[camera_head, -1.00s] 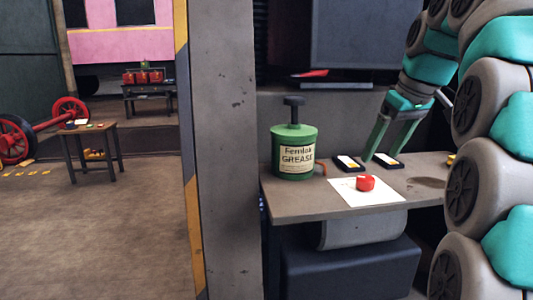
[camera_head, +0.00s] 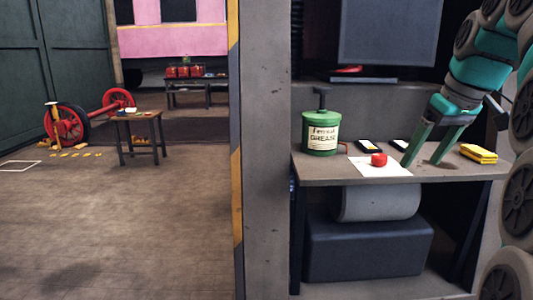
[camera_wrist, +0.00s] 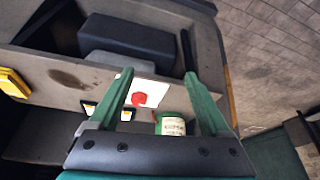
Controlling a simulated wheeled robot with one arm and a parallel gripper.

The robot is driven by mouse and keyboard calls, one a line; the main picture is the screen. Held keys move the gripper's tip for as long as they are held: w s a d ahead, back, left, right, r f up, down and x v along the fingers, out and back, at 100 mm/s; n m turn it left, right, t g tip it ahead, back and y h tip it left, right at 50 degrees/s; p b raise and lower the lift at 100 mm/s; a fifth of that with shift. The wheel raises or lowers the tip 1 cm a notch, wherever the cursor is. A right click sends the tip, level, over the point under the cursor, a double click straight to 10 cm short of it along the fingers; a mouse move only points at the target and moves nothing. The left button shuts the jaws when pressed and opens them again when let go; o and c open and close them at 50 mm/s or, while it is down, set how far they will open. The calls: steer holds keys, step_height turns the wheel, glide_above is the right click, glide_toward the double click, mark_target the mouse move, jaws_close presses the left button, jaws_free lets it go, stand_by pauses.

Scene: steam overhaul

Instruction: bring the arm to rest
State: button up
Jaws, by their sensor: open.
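My gripper (camera_head: 422,163) is open, with its two green fingers spread and pointing down over the right part of the grey bench (camera_head: 325,174). In the wrist view the gripper (camera_wrist: 163,103) has nothing between its fingertips that it touches. A red round object (camera_head: 379,159) lies on a white sheet (camera_head: 393,170) to the left of the fingers. The red object also shows in the wrist view (camera_wrist: 139,99), beyond the fingers. Whether the fingertips touch the bench is hard to tell.
A green grease can (camera_head: 321,135) stands at the bench's left end. Dark trays (camera_head: 369,146) lie behind the sheet, and a yellow stack (camera_head: 479,153) lies to the right. A grey pillar (camera_head: 265,150) borders the bench. Open floor (camera_head: 130,230) lies left, with a small table (camera_head: 139,116) and red wheels (camera_head: 68,125).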

steer(key=s+a+f+m+g, duration=0.1)
steer(key=s+a+f+g, duration=0.1)
steer(key=s+a+f, duration=0.4)
steer(key=s+a+f+m+g, duration=0.1)
steer(key=s+a+f, duration=0.35)
steer(key=f, duration=0.45)
steer(key=s+a+f+g, duration=0.1)
steer(key=s+a+f, duration=0.1)
steer(key=s+f, duration=0.6)
steer(key=s+a+f+g+h, duration=0.1)
steer(key=s+a+f+g, duration=0.1)
steer(key=s+f, duration=0.6)
steer(key=s+p, duration=0.1)
steer(key=s, duration=0.1)
steer(key=shift+s+a+f+m, duration=0.35)
steer(key=shift+s+f+m, duration=0.05)
